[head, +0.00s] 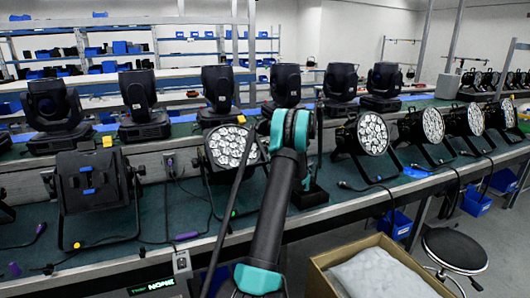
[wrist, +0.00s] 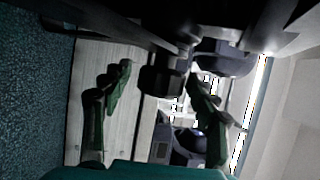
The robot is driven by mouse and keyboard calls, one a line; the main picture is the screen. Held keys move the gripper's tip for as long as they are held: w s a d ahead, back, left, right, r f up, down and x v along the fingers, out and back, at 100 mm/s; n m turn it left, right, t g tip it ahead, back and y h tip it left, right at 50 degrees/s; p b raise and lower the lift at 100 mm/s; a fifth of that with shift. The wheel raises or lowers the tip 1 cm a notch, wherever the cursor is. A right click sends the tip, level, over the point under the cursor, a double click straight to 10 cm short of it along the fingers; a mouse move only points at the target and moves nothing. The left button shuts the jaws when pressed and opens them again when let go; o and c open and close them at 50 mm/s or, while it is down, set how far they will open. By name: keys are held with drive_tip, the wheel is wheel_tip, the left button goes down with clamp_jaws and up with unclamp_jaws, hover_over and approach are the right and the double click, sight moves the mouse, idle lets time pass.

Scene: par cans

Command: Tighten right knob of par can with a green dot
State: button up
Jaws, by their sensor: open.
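A dark rounded part (wrist: 160,82), which looks like a knob, lies between the fingertips, with no clear contact. In the head view my arm hides the gripper.
More par cans (head: 371,135) line the bench to the right. Moving-head lights (head: 139,105) stand on a raised shelf behind. Cables lie on the bench. An open cardboard box (head: 325,278) and a round stool (head: 455,250) stand in front at the right.

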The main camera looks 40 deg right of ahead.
drive_tip(key=c, duration=1.2)
drive_tip(key=shift+g, duration=0.3)
drive_tip(key=m+g, duration=0.1)
drive_tip(key=g, duration=0.2)
drive_tip(key=shift+h, duration=0.4)
drive_tip(key=m+g, duration=0.1)
drive_tip(key=g, duration=0.2)
drive_tip(key=m+g, duration=0.1)
drive_tip(key=g, duration=0.3)
drive_tip(key=shift+f+g, duration=0.1)
drive_tip(key=shift+g, duration=0.2)
drive_tip(key=shift+f+m+g+y, duration=0.1)
drive_tip(key=shift+m+g+y, duration=0.35)
drive_tip(key=shift+g, duration=0.85)
drive_tip(key=shift+s, duration=0.1)
